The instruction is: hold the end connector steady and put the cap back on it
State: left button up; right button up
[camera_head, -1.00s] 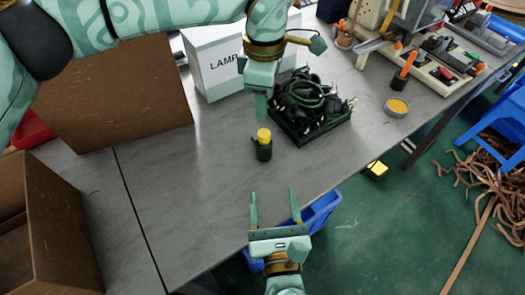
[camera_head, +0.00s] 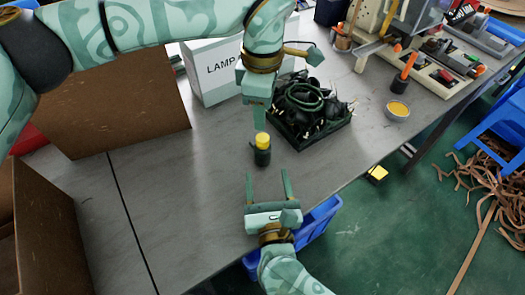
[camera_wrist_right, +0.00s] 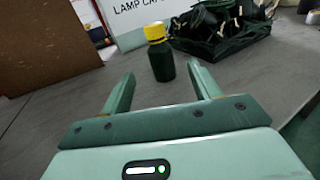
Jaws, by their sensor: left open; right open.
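The end connector (camera_head: 262,157) is a short dark green cylinder standing upright on the grey table; it also shows in the right wrist view (camera_wrist_right: 162,64). A yellow cap (camera_head: 262,140) is on its top, also in the right wrist view (camera_wrist_right: 155,32); I cannot tell how firmly it sits. My left gripper (camera_head: 259,122) is open, pointing down just above or behind the cap; its fingers overlap in the head view. My right gripper (camera_head: 267,173) is open and empty, low at the near side of the connector, its two fingers pointing at it with the connector beyond and between their tips.
A dark green tray (camera_head: 312,142) of black connectors stands right behind the connector. A white lamp box (camera_head: 212,75) and brown cartons (camera_head: 135,100) are behind and left. A blue bin (camera_head: 318,222) hangs by the front edge.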

aim_at(264, 156)
jog(key=w, duration=0.6)
jog(key=w+a, duration=0.1)
jog(key=w, duration=0.2)
grip_shut()
pick_arm(q)
jog(key=n, duration=1.3)
jog(key=shift+n, duration=0.3)
jog(key=n, duration=1.8)
